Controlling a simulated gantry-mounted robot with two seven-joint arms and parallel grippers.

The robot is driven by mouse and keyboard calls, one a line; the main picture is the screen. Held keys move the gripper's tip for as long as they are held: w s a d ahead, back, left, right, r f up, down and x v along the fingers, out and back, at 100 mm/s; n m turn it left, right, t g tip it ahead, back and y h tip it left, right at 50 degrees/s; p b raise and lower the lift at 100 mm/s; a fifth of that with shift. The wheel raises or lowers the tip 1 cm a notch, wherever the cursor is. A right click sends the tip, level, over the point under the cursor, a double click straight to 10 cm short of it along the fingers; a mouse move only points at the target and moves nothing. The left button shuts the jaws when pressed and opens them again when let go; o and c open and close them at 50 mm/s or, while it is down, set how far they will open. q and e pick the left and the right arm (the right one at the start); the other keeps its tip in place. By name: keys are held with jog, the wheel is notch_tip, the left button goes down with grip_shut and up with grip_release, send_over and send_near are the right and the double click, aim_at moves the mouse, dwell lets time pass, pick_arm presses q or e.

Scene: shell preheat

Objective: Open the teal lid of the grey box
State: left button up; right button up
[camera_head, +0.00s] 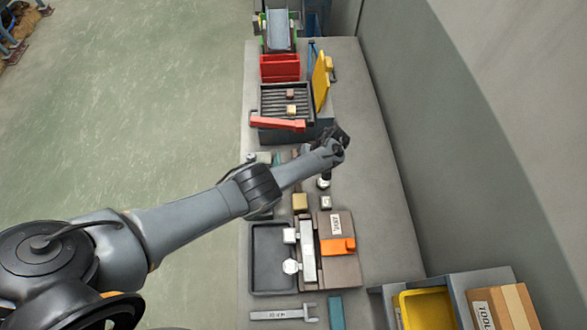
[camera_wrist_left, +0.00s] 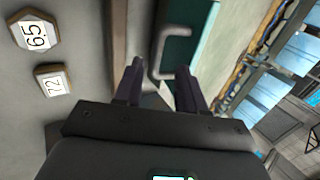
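In the left wrist view the teal lid (camera_wrist_left: 190,52) fills the top middle, with a grey bar handle (camera_wrist_left: 155,60) on it. My left gripper (camera_wrist_left: 159,82) has its two dark fingers spread apart, with nothing held. The handle's near end shows in line with the gap between the fingers; I cannot tell contact. The lid looks shut, but its edges are partly out of frame. In the head view my left arm reaches across the bench, and a small teal patch (camera_head: 277,158) shows beside the wrist. The grey box is mostly hidden by my arm. My right gripper is out of view.
Beyond the wrist is a black grated unit (camera_head: 273,101) with a red bar (camera_head: 278,124) and a yellow panel (camera_head: 320,82). A black tray (camera_head: 271,275) and a yellow bin (camera_head: 427,309) are nearer. Hexagonal pieces marked 65 (camera_wrist_left: 36,36) and 72 (camera_wrist_left: 53,80) lie beside the lid.

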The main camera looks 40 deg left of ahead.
pick_arm(q)
jog(key=v, duration=0.6)
jog(key=shift+r, duration=0.25)
jog(key=shift+d, duration=0.15)
